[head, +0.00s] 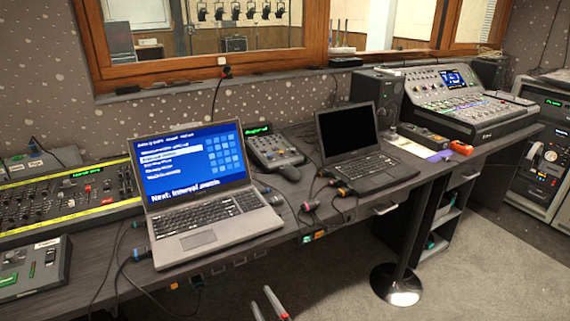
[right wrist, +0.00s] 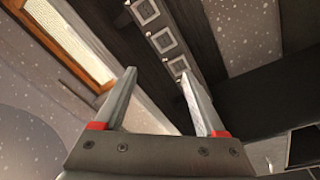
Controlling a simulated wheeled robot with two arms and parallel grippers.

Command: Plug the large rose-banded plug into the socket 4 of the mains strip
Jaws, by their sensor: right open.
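My right gripper (head: 266,303) is at the bottom of the head view, below the desk's front edge, open and empty. In the right wrist view its two fingers (right wrist: 158,74) stand apart with nothing between them. The mains strip (right wrist: 152,26) runs beyond the fingertips there, with several square sockets; their numbers are not readable. In the head view the strip (head: 217,270) hangs under the desk's front edge. A dark plug with a reddish band (head: 310,205) lies at the desk's front edge; it looks like the rose-banded one, but it is small. My left gripper is not in view.
Other corded plugs lie nearby, one with an orange-brown band (head: 344,192), another left of the grey laptop (head: 205,205). A black laptop (head: 355,150) and mixing consoles fill the desk (head: 270,240). A dark desk leg (head: 410,240) stands right of my gripper. Open carpet lies in front.

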